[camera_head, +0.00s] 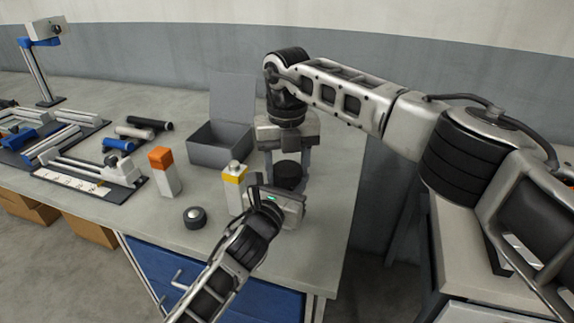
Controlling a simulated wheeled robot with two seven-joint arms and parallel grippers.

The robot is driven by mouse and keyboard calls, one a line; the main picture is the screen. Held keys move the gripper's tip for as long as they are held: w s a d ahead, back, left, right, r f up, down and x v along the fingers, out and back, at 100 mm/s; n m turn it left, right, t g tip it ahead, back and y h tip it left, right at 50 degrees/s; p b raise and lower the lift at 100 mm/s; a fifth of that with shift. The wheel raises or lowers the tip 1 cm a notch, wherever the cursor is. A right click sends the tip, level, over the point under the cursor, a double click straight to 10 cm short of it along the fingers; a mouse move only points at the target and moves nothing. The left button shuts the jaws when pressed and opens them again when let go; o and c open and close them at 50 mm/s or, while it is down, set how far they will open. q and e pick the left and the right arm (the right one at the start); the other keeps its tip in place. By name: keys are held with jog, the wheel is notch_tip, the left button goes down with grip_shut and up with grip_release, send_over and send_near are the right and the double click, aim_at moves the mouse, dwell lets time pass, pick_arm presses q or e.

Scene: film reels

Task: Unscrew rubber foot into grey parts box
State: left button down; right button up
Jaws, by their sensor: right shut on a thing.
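The grey parts box (220,152) stands open on the bench with its lid raised at the back. My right gripper (288,169) points straight down to the right of the box. It is shut on a black round piece, which looks like the rubber foot (288,183). My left gripper (277,205) comes up from below and sits just in front of and below that piece. Its fingers are hard to make out, and what it may hold is hidden. I cannot tell whether the black piece is still attached to anything.
A white bottle with a yellow band (234,189) stands close left of my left gripper. An orange-topped white bottle (165,174) and a dark round knob-like piece (195,217) stand further left. Trays with tools (90,178) fill the left side. The bench's right edge is close.

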jog(key=o, duration=1.1)
jog(key=shift+c, duration=0.2)
jog(key=shift+r, duration=2.3)
jog(key=shift+c, duration=0.5)
notch_tip(320, 180, up, 2)
jog(key=m, duration=0.3)
jog(key=shift+r+m, duration=0.1)
jog(key=shift+m, duration=0.2)
jog(key=shift+r+m, duration=0.45)
jog(key=shift+m, duration=0.55)
jog(key=shift+f, duration=0.25)
notch_tip(320, 180, down, 7)
jog(key=shift+f, duration=0.15)
